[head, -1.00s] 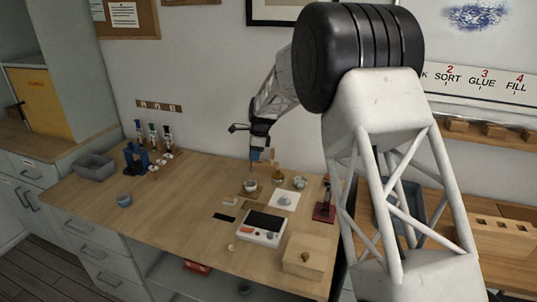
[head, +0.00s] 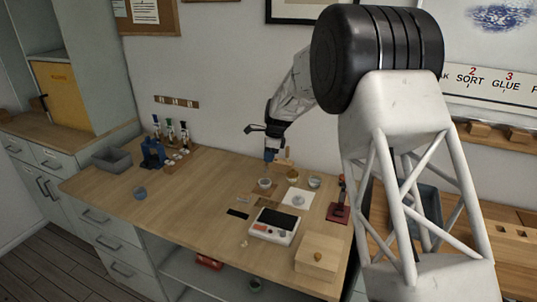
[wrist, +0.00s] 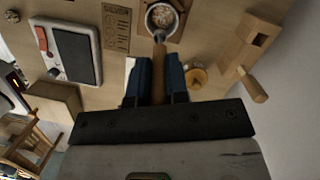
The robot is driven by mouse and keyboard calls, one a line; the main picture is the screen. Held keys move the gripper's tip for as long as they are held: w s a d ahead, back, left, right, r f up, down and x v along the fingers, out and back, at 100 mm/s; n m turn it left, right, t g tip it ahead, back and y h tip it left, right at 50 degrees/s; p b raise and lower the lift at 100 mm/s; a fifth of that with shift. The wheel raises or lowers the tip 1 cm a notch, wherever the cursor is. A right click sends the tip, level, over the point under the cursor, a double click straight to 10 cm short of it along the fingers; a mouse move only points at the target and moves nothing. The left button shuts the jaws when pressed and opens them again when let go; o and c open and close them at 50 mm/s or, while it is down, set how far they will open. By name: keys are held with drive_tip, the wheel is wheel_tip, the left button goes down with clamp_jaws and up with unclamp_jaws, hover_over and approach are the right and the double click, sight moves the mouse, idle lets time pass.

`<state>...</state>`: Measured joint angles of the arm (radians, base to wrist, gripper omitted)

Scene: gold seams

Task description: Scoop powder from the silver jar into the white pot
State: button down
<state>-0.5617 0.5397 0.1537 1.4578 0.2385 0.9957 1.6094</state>
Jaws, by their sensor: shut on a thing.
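My gripper (wrist: 158,85) is shut on the wooden handle of a scoop (wrist: 159,60). In the wrist view the scoop's dark end reaches the rim of a white pot (wrist: 149,22) with pale, speckled contents; I cannot tell how deep it sits. In the head view my gripper (head: 270,157) points down just above this white pot (head: 265,183), which stands on a brown mat. The gold-coloured jar also shows in the wrist view (wrist: 196,77).
A scale (head: 274,225) and a wooden box (head: 318,252) stand nearer the front. A white sheet (head: 290,203) with a small pale object lies right of the pot. A red stand (head: 339,212) is at the right. A wooden block with a peg (wrist: 250,40) is close by.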

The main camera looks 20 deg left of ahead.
drive_tip(key=shift+w+d+f, duration=0.1)
drive_tip(key=shift+d+f, duration=0.1)
drive_tip(key=shift+f, duration=1.45)
drive_tip(key=shift+s+a+f, duration=0.1)
drive_tip(key=shift+a+f, duration=0.05)
drive_tip(key=shift+f, duration=0.8)
drive_tip(key=shift+s+a+f, duration=0.1)
drive_tip(key=shift+a+f, duration=0.05)
drive_tip(key=shift+f, duration=0.75)
drive_tip(key=shift+r, duration=0.15)
drive_tip(key=shift+w+d+r, duration=0.15)
drive_tip(key=shift+d+r, duration=0.05)
drive_tip(key=shift+r, duration=0.85)
drive_tip(key=shift+w+d+r, duration=0.1)
drive_tip(key=shift+d+r, duration=0.05)
drive_tip(key=shift+r, duration=0.85)
drive_tip(key=shift+r, duration=0.2)
drive_tip(key=shift+r, duration=2.3)
